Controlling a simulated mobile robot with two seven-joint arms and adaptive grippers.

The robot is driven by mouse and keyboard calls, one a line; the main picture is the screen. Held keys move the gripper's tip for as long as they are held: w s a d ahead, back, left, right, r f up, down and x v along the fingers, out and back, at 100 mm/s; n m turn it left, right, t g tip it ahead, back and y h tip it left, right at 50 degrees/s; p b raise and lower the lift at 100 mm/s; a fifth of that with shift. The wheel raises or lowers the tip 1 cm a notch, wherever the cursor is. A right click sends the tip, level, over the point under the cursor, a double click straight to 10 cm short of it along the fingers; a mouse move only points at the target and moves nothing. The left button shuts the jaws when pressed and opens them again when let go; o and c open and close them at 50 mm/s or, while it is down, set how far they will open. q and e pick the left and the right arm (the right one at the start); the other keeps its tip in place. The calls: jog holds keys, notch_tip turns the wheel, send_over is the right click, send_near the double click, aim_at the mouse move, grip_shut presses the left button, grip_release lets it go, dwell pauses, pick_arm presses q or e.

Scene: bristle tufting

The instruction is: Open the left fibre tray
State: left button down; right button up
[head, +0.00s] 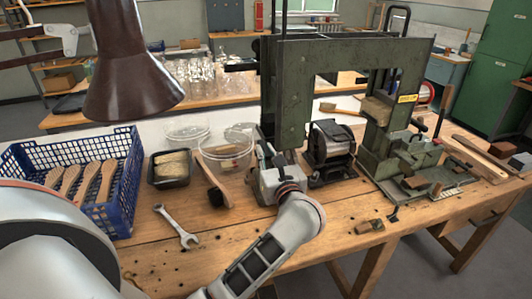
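A small black tray (170,184) with a tan fibre bundle (172,163) in it sits on the bench, right of the blue crate. Behind it lies a clear round lid or dish (188,133). Another clear round piece (238,137) stands to the right, over a container with something brownish inside; whether it is a lid on a second tray I cannot tell. My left gripper (264,150) is right of these, in front of the green machine and apart from the black tray. Its fingers are small and merge with the machine, so their opening is unclear. My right gripper is out of view.
A blue crate (125,205) holds several wooden brush handles. A brush (216,187) and a spanner (177,228) lie on the bench (160,270). A brown lamp shade (133,75) hangs above left. The green machine (293,95) stands right. The front of the bench is mostly clear.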

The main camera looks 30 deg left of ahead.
pick_arm(q)
jog(key=s+a, duration=0.9)
jog(key=s, duration=0.2)
jog(key=shift+a+p, duration=0.15)
jog(key=shift+p, duration=0.25)
jog(key=shift+f, duration=0.15)
jog(key=c, duration=2.4)
grip_release()
jog(key=shift+o, duration=0.3)
jog(key=shift+s+a, duration=0.1)
jog(key=v, duration=1.2)
